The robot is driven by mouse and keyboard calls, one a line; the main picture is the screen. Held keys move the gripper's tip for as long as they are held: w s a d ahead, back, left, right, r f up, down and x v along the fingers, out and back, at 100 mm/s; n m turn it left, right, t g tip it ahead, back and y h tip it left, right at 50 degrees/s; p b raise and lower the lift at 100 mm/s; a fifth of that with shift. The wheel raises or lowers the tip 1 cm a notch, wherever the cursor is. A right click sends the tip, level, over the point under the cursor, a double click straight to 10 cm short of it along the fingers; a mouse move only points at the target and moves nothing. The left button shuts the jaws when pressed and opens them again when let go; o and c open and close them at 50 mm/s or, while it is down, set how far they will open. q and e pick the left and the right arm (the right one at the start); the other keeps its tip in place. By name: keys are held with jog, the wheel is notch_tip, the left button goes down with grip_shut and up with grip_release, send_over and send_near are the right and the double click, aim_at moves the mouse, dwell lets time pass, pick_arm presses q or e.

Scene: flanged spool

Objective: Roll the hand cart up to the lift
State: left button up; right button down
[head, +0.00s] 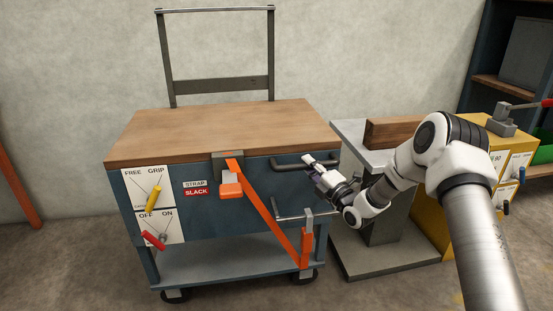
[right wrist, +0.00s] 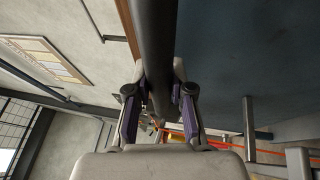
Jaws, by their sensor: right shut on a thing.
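The hand cart (head: 215,135) has a wooden top, blue-grey sides, a lower shelf and black castors. A dark bar handle (head: 288,163) sits on its front face at the upper right. My right gripper (head: 318,166) is shut on this bar; in the right wrist view the dark bar (right wrist: 153,45) runs between the fingers (right wrist: 158,105). A grey pedestal with a flat top (head: 349,134), which may be the lift, stands close to the right of the cart. A wooden block (head: 395,131) is on it. My left gripper is out of view.
An orange strap (head: 268,215) hangs slantwise across the cart's front beside a "SLACK" label. A yellow lever (head: 153,197) and a red lever (head: 153,240) are on the cart's left panels. A yellow cabinet (head: 433,219) stands right of the pedestal. Floor in front looks clear.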

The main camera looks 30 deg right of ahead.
jog(key=shift+s+d+p, duration=0.5)
jog(key=shift+s+d, duration=0.05)
jog(key=shift+d, duration=1.3)
jog(key=shift+s+d+p, duration=0.5)
jog(key=shift+d+p, duration=0.05)
jog(key=shift+d, duration=1.35)
jog(key=shift+s+d+p, duration=0.5)
jog(key=shift+s+d, duration=0.05)
jog(key=shift+d, duration=1.3)
jog(key=c, duration=1.3)
grip_release()
jog(key=shift+o, duration=1.4)
jog(key=shift+d, duration=0.2)
jog(key=v, duration=1.2)
